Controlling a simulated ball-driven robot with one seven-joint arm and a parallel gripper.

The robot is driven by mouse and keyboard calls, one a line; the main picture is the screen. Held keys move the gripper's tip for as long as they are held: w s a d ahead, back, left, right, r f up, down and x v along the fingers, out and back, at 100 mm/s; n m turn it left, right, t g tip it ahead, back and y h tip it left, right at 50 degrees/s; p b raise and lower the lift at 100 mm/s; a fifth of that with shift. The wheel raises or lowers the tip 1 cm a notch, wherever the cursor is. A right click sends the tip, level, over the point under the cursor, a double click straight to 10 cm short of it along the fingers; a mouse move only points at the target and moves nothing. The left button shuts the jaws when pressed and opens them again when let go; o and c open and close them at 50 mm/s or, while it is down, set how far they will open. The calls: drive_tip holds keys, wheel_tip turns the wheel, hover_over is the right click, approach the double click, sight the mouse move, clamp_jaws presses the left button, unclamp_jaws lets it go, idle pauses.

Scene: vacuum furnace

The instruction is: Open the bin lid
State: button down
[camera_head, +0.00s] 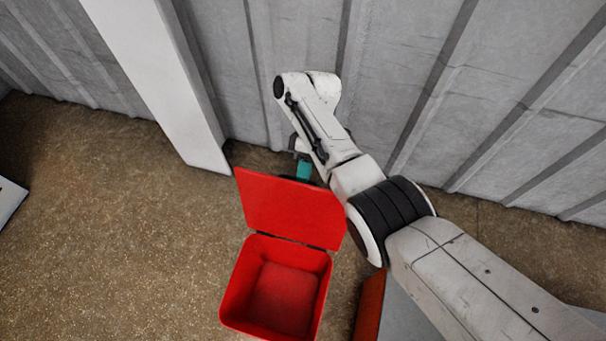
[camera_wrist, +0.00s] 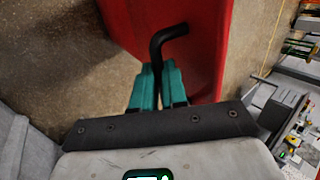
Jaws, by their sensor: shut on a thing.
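The red bin (camera_head: 234,300) stands on the floor with its inside showing, and it looks empty. Its red lid (camera_head: 290,212) stands up, swung open at the back edge of the bin. My gripper (camera_head: 304,170) is behind the lid, with only a teal part showing above the lid's top edge. In the wrist view my gripper (camera_wrist: 158,88) has its teal fingers shut on a black bent handle (camera_wrist: 168,36). The handle reaches to the red surface of the lid (camera_wrist: 205,50). The fingertips are hidden from the head view by the lid.
A grey ribbed wall (camera_head: 400,80) runs behind the bin, with a white post (camera_head: 165,85) at the left. Brown floor (camera_head: 120,230) is clear left of the bin. An orange-red object (camera_head: 369,305) stands close to the bin's right.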

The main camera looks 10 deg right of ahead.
drive_tip(key=shift+s+d+f, duration=0.25)
drive_tip(key=shift+s+f, duration=0.1)
drive_tip(key=shift+f, duration=0.05)
drive_tip(key=c, duration=1.4)
unclamp_jaws()
drive_tip(key=shift+w, duration=0.1)
drive_tip(key=shift+o, duration=1.2)
drive_tip(key=shift+r, duration=0.15)
drive_tip(key=shift+w+a, duration=0.1)
drive_tip(key=shift+r, duration=0.1)
drive_tip(key=v, duration=1)
drive_tip(key=shift+w+r+b, duration=0.2)
drive_tip(key=shift+w+b, duration=0.05)
drive_tip(key=shift+b, duration=0.2)
drive_tip(key=shift+r, duration=0.1)
